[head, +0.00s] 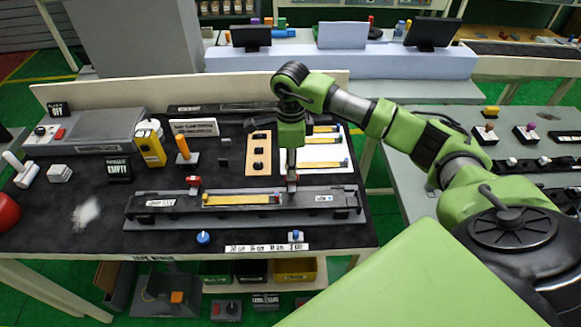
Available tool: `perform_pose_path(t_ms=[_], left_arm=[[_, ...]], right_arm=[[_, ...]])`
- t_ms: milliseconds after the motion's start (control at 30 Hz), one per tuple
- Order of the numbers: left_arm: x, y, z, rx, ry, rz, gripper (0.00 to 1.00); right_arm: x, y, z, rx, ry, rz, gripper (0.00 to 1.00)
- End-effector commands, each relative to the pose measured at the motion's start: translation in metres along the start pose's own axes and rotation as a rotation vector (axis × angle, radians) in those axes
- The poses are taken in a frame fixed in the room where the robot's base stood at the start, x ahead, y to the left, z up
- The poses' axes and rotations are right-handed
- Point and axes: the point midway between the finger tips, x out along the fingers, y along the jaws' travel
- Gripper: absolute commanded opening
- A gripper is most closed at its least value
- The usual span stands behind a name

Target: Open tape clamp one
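A long dark fixture (140,213) lies along the front of the black bench mat, with a yellow strip (240,200) in its middle. A small red-topped clamp (193,182) stands at its back edge, left of centre. My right gripper (291,177) points straight down at the fixture's back edge, right of centre. I cannot read which clamp is number one. My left gripper is out of view.
A blue knob (203,237) and a number strip (267,247) lie in front of the fixture. Behind it are an orange-handled tool (183,149), a wooden block (259,153) and a white sheet (318,155) with yellow strips.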

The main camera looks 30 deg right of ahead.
Motion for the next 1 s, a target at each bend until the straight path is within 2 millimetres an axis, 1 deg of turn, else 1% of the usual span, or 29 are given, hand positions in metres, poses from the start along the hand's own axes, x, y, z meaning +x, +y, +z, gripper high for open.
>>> perform_pose_path(t_ms=[33,100,233,367,567,600,667,700,1000], left_arm=[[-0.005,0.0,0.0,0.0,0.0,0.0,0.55],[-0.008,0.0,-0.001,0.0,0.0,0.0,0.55],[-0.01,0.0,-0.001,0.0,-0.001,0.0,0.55],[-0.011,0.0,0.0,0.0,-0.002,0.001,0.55],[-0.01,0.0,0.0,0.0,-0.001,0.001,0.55],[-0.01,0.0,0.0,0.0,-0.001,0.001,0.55],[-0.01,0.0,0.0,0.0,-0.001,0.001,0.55],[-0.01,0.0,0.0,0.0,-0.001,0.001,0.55],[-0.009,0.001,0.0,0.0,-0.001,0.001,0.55]], right_arm=[[0.006,0.001,0.0,-0.001,0.002,0.004,0.26],[0.015,0.001,0.0,0.0,0.001,0.004,0.26],[0.027,0.0,0.0,0.0,0.001,0.001,0.26],[0.031,0.0,0.0,0.0,0.0,-0.001,0.26],[0.032,0.0,0.0,-0.001,-0.001,-0.001,0.26],[0.032,0.0,0.0,-0.001,-0.001,-0.001,0.21],[0.031,0.0,0.0,-0.001,-0.001,-0.001,0.06],[0.031,0.0,0.0,-0.001,-0.001,-0.001,0.0],[0.031,0.0,0.0,0.009,-0.001,-0.001,0.0]])
